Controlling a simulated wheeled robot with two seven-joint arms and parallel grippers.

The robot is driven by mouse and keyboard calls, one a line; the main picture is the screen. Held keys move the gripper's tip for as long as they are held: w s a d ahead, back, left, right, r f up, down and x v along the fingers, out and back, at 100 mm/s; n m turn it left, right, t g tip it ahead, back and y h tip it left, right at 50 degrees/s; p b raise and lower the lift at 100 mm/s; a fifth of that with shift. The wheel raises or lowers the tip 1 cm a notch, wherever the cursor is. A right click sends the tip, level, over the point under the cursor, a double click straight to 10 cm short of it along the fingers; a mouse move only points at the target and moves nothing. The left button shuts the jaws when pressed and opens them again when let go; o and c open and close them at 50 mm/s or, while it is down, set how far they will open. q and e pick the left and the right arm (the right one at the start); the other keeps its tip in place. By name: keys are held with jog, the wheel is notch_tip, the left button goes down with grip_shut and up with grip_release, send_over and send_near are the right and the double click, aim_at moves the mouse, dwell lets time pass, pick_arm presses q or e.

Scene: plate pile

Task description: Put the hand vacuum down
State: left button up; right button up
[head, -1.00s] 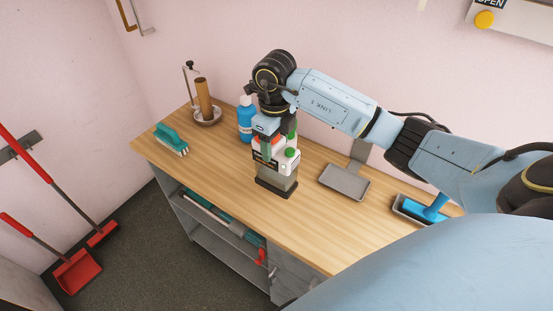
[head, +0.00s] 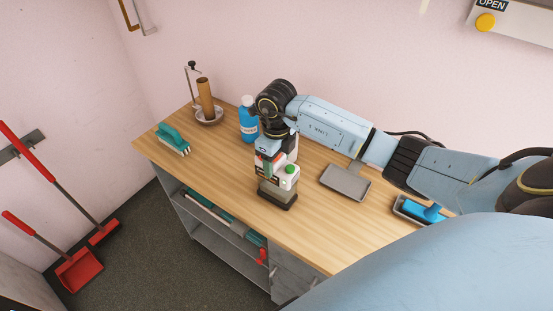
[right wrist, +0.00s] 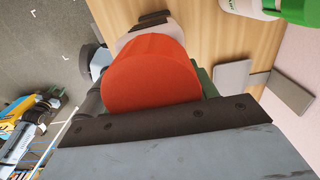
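The hand vacuum (head: 276,190) is upright, with a pale lower body and a dark foot, at the middle of the wooden counter. My right gripper (head: 268,158) comes down from above and appears shut on its upper part. In the right wrist view a big orange-red round part of the hand vacuum (right wrist: 152,80) fills the middle, close to the camera. The arm and gripper hide part of it. The foot looks at or very near the counter top; I cannot tell if it touches. My left gripper is not in view.
The wooden counter (head: 235,190) has free room to the front. A blue bottle (head: 249,124) stands behind the gripper. A grey tray (head: 345,182) and a blue tool (head: 420,211) are right.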

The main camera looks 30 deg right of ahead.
jog(key=o, duration=0.4)
jog(key=shift+r, duration=0.25)
notch_tip(320, 180, up, 12)
jog(key=shift+f+b, duration=0.1)
jog(key=shift+b, duration=0.75)
